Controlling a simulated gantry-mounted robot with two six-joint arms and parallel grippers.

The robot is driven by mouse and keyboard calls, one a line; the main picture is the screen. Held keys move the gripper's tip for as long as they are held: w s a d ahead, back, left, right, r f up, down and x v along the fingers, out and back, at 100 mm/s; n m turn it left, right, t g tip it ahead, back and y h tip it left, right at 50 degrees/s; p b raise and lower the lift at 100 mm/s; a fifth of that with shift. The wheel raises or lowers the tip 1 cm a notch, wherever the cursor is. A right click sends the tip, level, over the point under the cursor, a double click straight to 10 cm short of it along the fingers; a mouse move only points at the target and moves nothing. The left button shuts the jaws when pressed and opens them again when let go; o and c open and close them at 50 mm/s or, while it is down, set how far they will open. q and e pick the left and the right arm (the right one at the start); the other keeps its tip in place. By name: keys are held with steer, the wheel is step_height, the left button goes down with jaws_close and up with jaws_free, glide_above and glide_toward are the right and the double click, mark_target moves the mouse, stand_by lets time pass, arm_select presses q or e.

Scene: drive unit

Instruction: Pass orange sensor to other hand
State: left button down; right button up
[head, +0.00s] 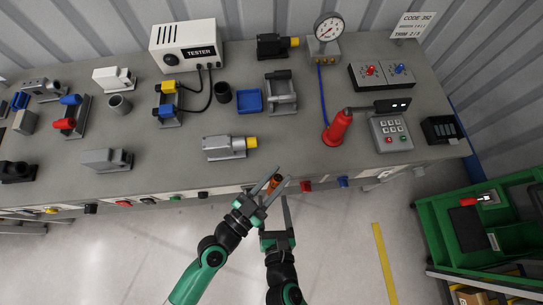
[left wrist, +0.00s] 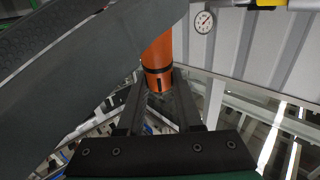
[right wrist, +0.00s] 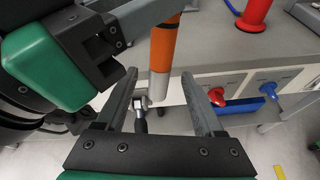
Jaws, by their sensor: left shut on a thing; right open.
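The orange sensor (head: 277,185) is a slim cylinder held in front of the bench's front edge. My left gripper (head: 270,186) is shut on it. In the left wrist view the orange sensor (left wrist: 158,55) rises from between the fingertips (left wrist: 158,85), with a dark band near its lower end. My right gripper (head: 275,207) is open and empty, close to the left one. In the right wrist view the sensor (right wrist: 165,45) hangs upright with its silver end (right wrist: 158,85) in line with the gap between my open right fingers (right wrist: 163,85). I cannot tell whether they touch.
The grey bench (head: 200,178) holds a tester (head: 186,45), a red handle-like tool (head: 337,128), a keypad box (head: 391,134) and several other parts. Red (right wrist: 215,95) and blue (right wrist: 267,88) knobs stick out from its front. A green cart (head: 440,235) stands at the right.

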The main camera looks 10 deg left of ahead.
steer(key=x, duration=0.7)
steer(key=shift+w, duration=0.2)
jaws_close()
arm_select(q)
steer(key=c, duration=0.5)
jaws_free()
